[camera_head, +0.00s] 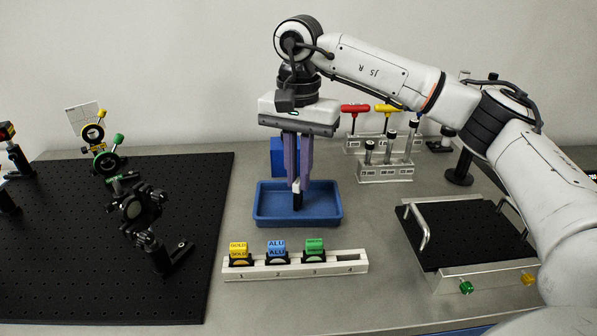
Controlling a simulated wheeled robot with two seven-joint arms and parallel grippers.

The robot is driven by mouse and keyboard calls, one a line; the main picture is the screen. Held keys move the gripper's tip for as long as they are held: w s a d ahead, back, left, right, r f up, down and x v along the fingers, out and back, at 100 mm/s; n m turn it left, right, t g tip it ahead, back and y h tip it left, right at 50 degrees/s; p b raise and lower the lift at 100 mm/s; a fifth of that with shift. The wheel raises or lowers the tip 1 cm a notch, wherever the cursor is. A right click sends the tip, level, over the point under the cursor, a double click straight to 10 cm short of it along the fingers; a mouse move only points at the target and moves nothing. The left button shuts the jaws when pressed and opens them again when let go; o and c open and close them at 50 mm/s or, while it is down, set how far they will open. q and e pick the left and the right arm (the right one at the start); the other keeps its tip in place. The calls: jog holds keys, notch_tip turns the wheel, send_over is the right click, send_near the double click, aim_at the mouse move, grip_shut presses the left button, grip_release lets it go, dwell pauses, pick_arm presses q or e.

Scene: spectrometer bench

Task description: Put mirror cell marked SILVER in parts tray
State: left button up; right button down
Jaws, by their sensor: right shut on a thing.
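My right gripper (298,184) points straight down over the blue parts tray (262,219). Its fingers are shut on a small white and black mirror cell (297,197); no marking on it can be read from here. The cell shows inside the tray's outline, low down; I cannot tell whether it touches the tray floor. The white numbered rack (343,268) in front holds a yellow GOLD cell (238,249), a blue ALU cell (277,248) and a green cell (314,246) with unreadable lettering. Slot 4 is empty. My left gripper is out of view.
A black breadboard (60,260) with optic mounts fills the left. A blue block (278,155) stands behind the tray. Clear holders (385,172) with red- and yellow-handled tools stand at the back. A black-topped platform (457,236) with handles is at the right.

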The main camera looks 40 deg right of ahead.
aim_at(298, 180)
jog(key=shift+f, duration=0.15)
jog(key=c, duration=1.8)
grip_release()
jog(key=shift+r, duration=0.6)
notch_tip(298, 180, up, 11)
jog(key=p, duration=0.1)
jog(key=shift+p, duration=0.4)
